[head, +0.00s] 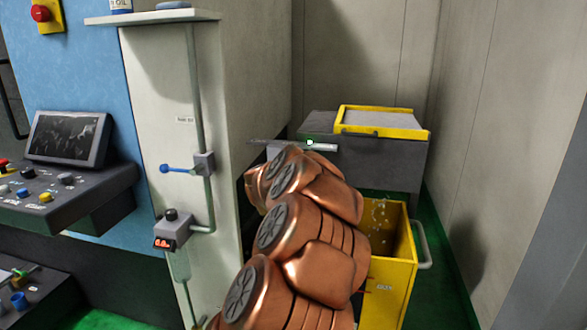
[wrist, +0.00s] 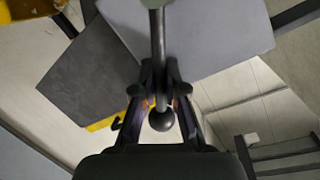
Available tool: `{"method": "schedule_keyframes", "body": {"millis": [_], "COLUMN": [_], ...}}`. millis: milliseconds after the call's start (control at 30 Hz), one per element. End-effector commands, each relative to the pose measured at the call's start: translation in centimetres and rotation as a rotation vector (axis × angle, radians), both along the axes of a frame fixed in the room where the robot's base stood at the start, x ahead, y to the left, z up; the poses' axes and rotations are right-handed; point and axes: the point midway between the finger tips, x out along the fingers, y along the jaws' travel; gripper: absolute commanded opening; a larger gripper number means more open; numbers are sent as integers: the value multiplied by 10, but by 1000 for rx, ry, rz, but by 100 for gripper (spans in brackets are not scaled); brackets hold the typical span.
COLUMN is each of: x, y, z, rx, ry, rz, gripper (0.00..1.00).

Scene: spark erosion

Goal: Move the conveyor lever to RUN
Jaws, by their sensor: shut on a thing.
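In the wrist view, a thin dark rod with a black ball knob, which I take as the conveyor lever (wrist: 157,45), runs down from the top of the picture. My gripper (wrist: 162,92) is shut on the rod just above the knob (wrist: 161,120). A grey housing (wrist: 200,35) lies behind the lever. In the head view, my copper-coloured arm reaches toward a grey unit (head: 320,125) at the back and hides my gripper and the lever. A small green light (head: 310,142) shows there. No RUN marking is readable.
A yellow-framed tray (head: 382,131) sits on the grey unit. A yellow bin (head: 390,290) stands below, right of my arm. A pale cabinet (head: 150,90) with a blue-handled valve (head: 178,169) and pipe is left of my arm. A control panel (head: 60,195) is far left.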

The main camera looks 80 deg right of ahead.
Motion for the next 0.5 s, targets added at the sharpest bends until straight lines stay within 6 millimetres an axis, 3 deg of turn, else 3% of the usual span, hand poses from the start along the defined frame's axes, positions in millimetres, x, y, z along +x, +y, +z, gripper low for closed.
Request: {"method": "schedule_keyframes", "body": {"millis": [500], "x": [-3], "y": [0], "z": [-3], "rx": [4], "ry": [-62], "rz": [0], "gripper": [0]}}
